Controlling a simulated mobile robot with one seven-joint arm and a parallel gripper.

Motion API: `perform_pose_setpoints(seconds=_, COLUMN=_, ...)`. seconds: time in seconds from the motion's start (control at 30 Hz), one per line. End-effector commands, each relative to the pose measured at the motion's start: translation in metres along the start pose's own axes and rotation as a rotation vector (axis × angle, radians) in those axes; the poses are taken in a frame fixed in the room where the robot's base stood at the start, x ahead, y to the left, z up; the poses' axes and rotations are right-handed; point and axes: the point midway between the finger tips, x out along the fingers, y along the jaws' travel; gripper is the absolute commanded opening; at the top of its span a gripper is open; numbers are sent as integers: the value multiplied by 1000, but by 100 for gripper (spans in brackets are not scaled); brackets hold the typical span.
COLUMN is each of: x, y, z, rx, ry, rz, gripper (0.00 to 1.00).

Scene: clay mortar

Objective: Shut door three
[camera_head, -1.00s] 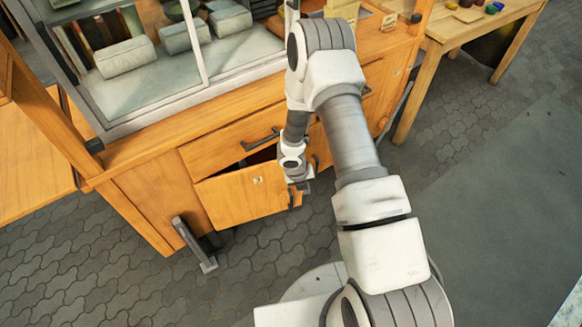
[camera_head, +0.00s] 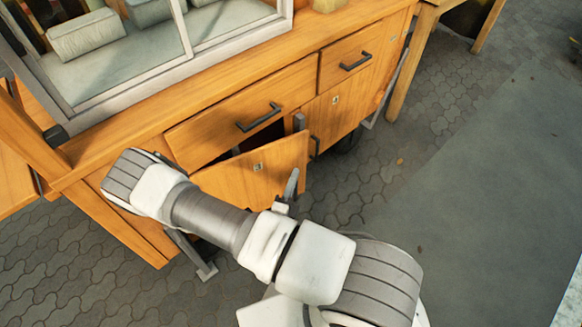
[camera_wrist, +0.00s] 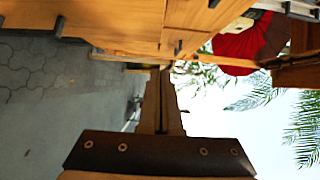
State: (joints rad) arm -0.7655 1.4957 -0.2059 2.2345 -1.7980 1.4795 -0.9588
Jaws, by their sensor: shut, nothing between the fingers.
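A wooden cabinet door (camera_head: 232,185) with a small label plate stands ajar, below a drawer. A dark gap shows above its top edge. The number on its label is too small to read. A grey bar, perhaps its handle, shows near its lower right corner, beside a white part of my arm. My arm crosses in front of the door's lower left. In the head view my gripper cannot be made out clearly. In the wrist view my gripper (camera_wrist: 160,72) has its fingers together and empty, with wooden cabinet fronts beyond them. Contact with the door cannot be told.
A drawer (camera_head: 228,112) above the door has a dark handle. A second labelled door (camera_head: 330,112) to the right looks shut. A glass case (camera_head: 130,75) stands on the cabinet top. Paved floor (camera_head: 385,180) is open to the right.

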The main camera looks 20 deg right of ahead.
Motion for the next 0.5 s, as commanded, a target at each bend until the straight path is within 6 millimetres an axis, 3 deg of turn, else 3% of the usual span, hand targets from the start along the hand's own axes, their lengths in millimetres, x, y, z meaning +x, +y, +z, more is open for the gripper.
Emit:
perform_pose_setpoints(seconds=0.4, x=87, y=2, z=-2, rx=2, ry=8, rz=-1, gripper=0)
perform_pose_setpoints(seconds=0.5, x=99, y=3, z=10, rx=5, ry=5, rz=0, gripper=0)
